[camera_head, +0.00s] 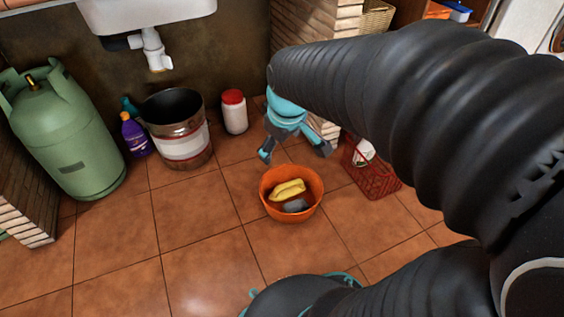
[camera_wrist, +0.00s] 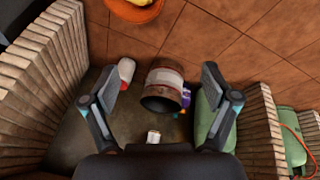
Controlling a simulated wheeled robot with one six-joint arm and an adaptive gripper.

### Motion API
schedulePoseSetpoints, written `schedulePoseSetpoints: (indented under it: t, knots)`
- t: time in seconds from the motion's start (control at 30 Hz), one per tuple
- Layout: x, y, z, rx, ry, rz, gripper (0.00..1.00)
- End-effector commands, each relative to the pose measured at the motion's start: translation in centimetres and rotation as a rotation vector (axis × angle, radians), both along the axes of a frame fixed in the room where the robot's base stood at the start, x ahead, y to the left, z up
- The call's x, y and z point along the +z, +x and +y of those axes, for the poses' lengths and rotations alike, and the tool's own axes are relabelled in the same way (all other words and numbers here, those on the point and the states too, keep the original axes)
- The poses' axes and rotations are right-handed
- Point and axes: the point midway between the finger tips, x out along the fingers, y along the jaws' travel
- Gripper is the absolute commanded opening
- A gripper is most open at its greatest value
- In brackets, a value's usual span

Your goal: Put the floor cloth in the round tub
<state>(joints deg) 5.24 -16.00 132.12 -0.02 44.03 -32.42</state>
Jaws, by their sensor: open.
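The round tub (camera_head: 290,216) is orange and stands on the tiled floor in the head view. A yellow folded piece (camera_head: 288,190), which looks like the floor cloth, lies inside it beside a grey item (camera_head: 296,206). My gripper (camera_head: 296,152) is open, with nothing between its fingers, and appears above and behind the tub. In the wrist view, my gripper (camera_wrist: 161,75) shows spread fingers, the tub (camera_wrist: 147,15) is cut off at the top edge, and part of the yellow piece (camera_wrist: 131,2) shows in it.
A metal bucket (camera_head: 184,147), a red-lidded white jar (camera_head: 234,116), a purple bottle (camera_head: 135,136) and a green gas cylinder (camera_head: 70,145) stand along the back left. A red crate (camera_head: 370,180) stands right of the tub. The front left floor is clear.

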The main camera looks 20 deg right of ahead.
Motion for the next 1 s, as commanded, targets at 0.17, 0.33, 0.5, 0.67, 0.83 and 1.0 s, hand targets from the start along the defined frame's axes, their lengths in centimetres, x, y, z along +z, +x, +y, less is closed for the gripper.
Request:
schedulePoseSetpoints:
  t: [0.17, 0.33, 0.5, 0.67, 0.83, 1.0]
  knots:
    - [2.5, -5.1, 1.7, -0.164, 0.075, -0.070, 0.87]
    - [3.6, -9.3, 2.7, -0.308, 0.153, -0.118, 0.87]
    - [3.8, -11.8, 3.2, -0.397, 0.206, -0.145, 0.87]
    - [3.8, -12.5, 3.3, -0.427, 0.224, -0.152, 0.87]
    - [3.8, -12.5, 3.3, -0.429, 0.224, -0.151, 0.87]
    - [3.8, -12.5, 3.3, -0.428, 0.223, -0.151, 0.52]
